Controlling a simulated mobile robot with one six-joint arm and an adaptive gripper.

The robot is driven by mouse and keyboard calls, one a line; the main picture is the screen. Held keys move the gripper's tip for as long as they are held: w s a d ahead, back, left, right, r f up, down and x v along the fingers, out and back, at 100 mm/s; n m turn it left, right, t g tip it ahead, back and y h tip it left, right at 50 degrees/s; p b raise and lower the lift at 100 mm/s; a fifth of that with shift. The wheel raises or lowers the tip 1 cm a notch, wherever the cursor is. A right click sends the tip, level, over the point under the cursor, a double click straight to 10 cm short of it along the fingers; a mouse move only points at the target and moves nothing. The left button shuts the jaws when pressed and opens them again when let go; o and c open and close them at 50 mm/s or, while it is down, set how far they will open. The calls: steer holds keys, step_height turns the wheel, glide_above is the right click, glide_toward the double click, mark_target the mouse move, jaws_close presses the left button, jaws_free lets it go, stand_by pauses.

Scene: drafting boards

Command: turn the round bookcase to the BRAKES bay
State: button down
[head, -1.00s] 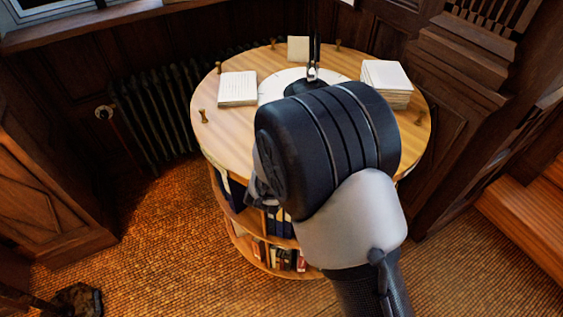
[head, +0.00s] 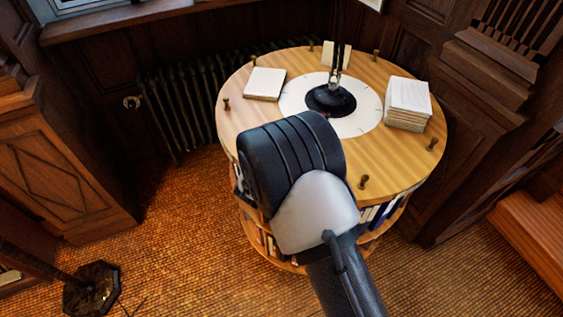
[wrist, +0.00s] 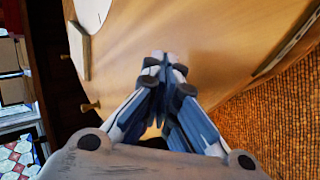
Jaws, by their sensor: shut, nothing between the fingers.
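The round bookcase (head: 300,160) stands in the corner, with a pale wooden top and shelves of books below. Several small turned pegs stand around its rim, among them a front one (head: 363,182) and a right one (head: 432,145). I can read no bay label, so I cannot tell where BRAKES is. My arm covers the front left of the bookcase in the head view and hides my gripper there. In the wrist view my gripper (wrist: 164,75) is shut and empty in front of the wooden top. A peg (wrist: 90,106) shows left of the fingers. I cannot tell whether they touch the bookcase.
A white disc (head: 292,97) with a black lamp (head: 330,99) is at the top's centre. A book (head: 265,84) and a paper stack (head: 408,104) lie on the top. A radiator (head: 185,110) and panelled walls stand behind.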

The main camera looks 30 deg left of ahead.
steer(key=shift+d+f, duration=0.1)
steer(key=shift+d, duration=0.1)
stand_by(0.4)
steer(key=shift+s+d+r+p, duration=0.1)
steer(key=shift+d+r+p, duration=0.45)
steer(key=shift+r+p, duration=0.1)
step_height(320, 180, up, 8)
steer(key=p, duration=0.8)
steer(key=shift+f, duration=0.15)
